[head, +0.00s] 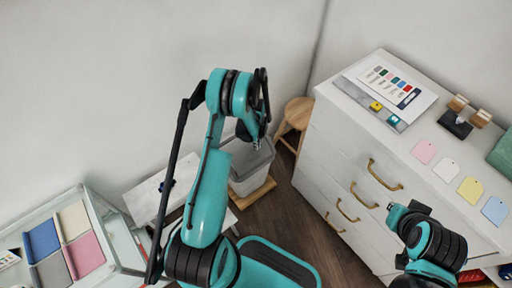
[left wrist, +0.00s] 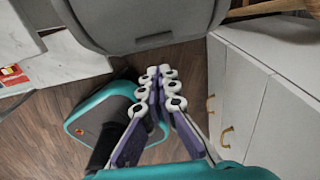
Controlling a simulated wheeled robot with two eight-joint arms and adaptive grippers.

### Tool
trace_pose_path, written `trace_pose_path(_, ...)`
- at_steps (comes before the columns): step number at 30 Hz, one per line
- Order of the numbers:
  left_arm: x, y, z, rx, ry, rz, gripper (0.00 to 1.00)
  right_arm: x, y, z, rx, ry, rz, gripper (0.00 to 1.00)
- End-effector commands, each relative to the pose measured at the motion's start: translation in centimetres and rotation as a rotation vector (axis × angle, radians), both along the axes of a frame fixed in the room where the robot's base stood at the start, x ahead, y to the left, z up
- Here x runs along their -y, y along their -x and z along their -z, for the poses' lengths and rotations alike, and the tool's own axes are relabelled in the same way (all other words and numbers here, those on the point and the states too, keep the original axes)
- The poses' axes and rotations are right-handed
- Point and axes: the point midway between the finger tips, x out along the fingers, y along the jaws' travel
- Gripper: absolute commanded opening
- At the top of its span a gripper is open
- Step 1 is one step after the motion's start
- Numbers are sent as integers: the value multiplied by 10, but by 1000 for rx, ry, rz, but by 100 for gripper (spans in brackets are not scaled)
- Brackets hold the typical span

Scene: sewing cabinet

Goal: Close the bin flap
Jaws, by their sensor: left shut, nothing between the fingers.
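The grey bin (head: 252,180) stands on the floor by the wall, left of the drawer cabinet. Its darker grey top (head: 241,160) is partly hidden by my left arm, and I cannot tell how far the flap is open. In the left wrist view, a large grey part of the bin (left wrist: 150,14) fills the top middle, with a small tab on its near edge. My left gripper (head: 257,146) is over the bin's top in the head view. In the left wrist view its fingers (left wrist: 163,82) are together and empty, pointing toward the bin.
The white drawer cabinet (head: 333,157) stands to the right, with brass handles and coloured tags on top. A wooden stool (head: 297,117) is behind the bin. A white table (head: 150,196) and a glass-sided case (head: 100,243) of fabrics are at left.

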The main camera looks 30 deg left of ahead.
Motion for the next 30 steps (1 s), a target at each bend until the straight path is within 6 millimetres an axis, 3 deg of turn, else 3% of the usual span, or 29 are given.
trace_pose_path(6, 1, 0, 52, 0, 0, -1, 0, 0, 0, 23, 0, 0, 0, 0)
trace_pose_path(12, -3, -1, 89, 0, -1, -4, 0, 0, 0, 39, 0, 0, 0, 0)
trace_pose_path(19, -20, -8, 106, 0, 0, -3, 0, 0, 0, 49, 0, 0, 0, 0)
trace_pose_path(30, -23, -10, 108, 0, 0, -3, 0, 0, 0, 50, 0, 0, 0, 0)
